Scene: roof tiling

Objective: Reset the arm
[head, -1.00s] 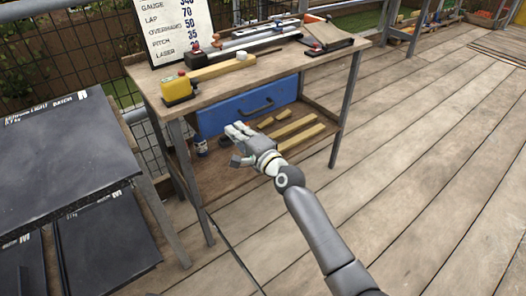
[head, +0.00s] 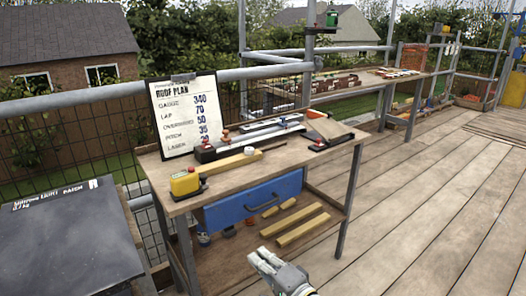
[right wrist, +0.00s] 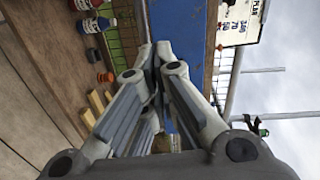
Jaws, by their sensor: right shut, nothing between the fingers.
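My right gripper (head: 264,254) is low in the head view, in front of the workbench's lower shelf. Its fingers are together and hold nothing. My left gripper is not in either view.
The workbench (head: 262,160) carries a yellow tape measure (head: 185,183), a roof plan board (head: 186,115) and several tools. Dark slates (head: 70,245) lie at left. Deck (head: 420,210) is clear at right.

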